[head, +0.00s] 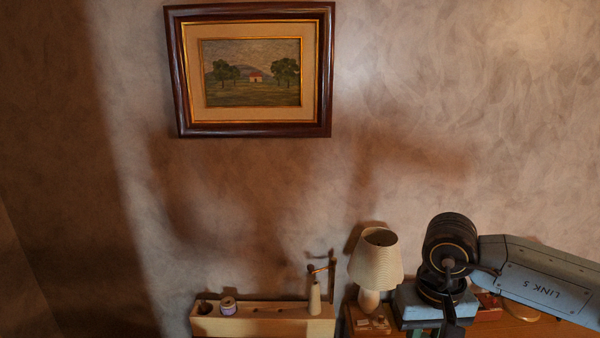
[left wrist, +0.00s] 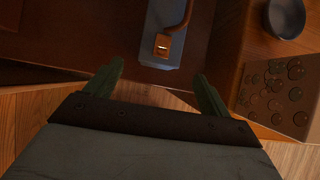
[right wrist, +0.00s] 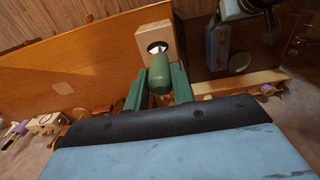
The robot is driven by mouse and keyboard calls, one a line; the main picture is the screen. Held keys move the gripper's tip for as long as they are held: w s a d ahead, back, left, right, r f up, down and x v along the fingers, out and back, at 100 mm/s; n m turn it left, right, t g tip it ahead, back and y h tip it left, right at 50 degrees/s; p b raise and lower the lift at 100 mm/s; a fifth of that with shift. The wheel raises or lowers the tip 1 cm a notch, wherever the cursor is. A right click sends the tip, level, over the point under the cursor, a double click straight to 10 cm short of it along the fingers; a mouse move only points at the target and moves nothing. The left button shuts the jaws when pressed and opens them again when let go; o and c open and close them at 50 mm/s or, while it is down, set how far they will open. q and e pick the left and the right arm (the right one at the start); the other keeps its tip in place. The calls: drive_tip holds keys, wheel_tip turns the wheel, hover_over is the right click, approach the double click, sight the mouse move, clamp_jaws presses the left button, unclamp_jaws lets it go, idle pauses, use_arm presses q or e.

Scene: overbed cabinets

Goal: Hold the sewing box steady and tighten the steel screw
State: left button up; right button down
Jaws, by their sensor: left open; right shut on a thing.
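My right gripper (right wrist: 159,72) is shut on a rounded green handle (right wrist: 160,74), perhaps a screwdriver's. Beyond the handle is a pale wooden block (right wrist: 148,32) with a dark round hole and a white patch in it. In the head view my right gripper (head: 433,331) points down at the bottom edge. My left gripper (left wrist: 158,72) is open and empty. Ahead of it is a blue-grey object (left wrist: 158,72) with a brown strap (left wrist: 168,46) and metal buckle, on a dark brown surface. I cannot tell which thing is the sewing box. I cannot make out the steel screw.
A wooden rack (head: 265,327) with a spool (head: 228,306) stands left of a lamp (head: 376,262). A framed picture (head: 250,70) hangs above. A dark bowl (left wrist: 284,17) and a bubble-patterned box (left wrist: 276,96) lie right of my left gripper.

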drive_tip(key=shift+s+f+b, duration=0.2)
drive_tip(key=shift+f+b, duration=0.2)
drive_tip(key=shift+f, duration=0.15)
use_arm(q)
drive_tip(key=b+x, duration=0.8)
drive_tip(key=shift+f+b, duration=0.35)
drive_tip(key=shift+w+f+b, duration=0.35)
drive_tip(key=shift+f+b, duration=0.05)
drive_tip(key=shift+f, duration=0.05)
use_arm(e)
wheel_tip(320, 180, down, 10)
drive_tip(key=shift+r, duration=0.2)
use_arm(q)
drive_tip(key=c, duration=1)
drive_tip(key=o, duration=1.1)
